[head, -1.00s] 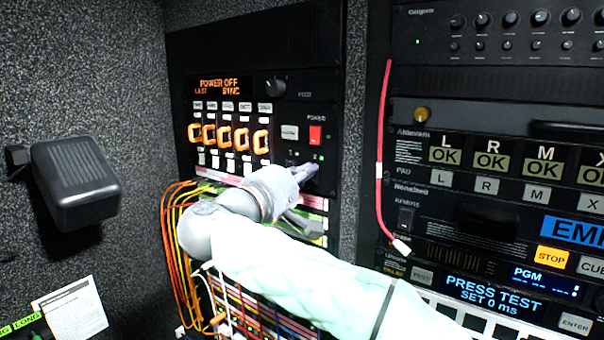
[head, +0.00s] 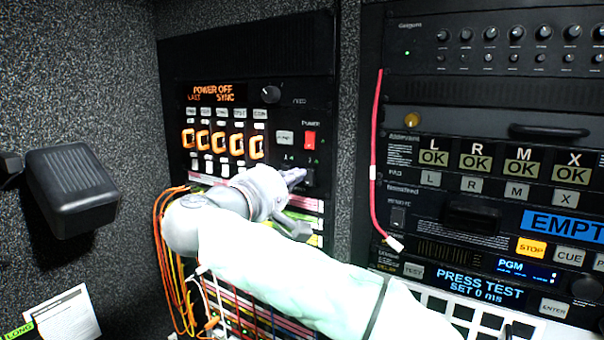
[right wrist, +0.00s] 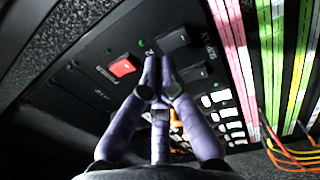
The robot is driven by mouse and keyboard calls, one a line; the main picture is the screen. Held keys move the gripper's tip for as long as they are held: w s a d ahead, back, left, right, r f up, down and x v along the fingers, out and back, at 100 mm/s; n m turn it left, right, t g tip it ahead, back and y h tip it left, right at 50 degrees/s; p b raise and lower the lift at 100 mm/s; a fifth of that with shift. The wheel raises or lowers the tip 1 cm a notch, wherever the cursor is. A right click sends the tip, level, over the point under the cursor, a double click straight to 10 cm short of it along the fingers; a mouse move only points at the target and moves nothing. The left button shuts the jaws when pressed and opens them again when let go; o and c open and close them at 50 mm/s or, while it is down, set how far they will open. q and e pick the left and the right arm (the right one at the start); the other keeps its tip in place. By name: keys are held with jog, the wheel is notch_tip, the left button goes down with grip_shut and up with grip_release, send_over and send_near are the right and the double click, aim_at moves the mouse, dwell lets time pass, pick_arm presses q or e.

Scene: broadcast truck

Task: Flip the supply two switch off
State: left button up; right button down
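The black supply two switch (right wrist: 173,40) sits low on the power panel, beside a green lamp and a small "2" label in the right wrist view. In the head view the switch (head: 309,178) is partly behind the fingers. A second black rocker (right wrist: 194,74) sits beside it. My right gripper (right wrist: 159,62) has its fingertips together and empty, close to the supply two switch; I cannot tell whether they touch it. It also shows in the head view (head: 297,177). The rocker's position is hard to read. My left gripper is not in view.
A red power switch (head: 310,140) is just above the supply switches. Orange cables (head: 168,260) hang below. A black box (head: 72,188) juts from the left wall.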

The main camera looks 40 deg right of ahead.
jog(key=v, duration=0.9)
jog(key=shift+w, duration=0.2)
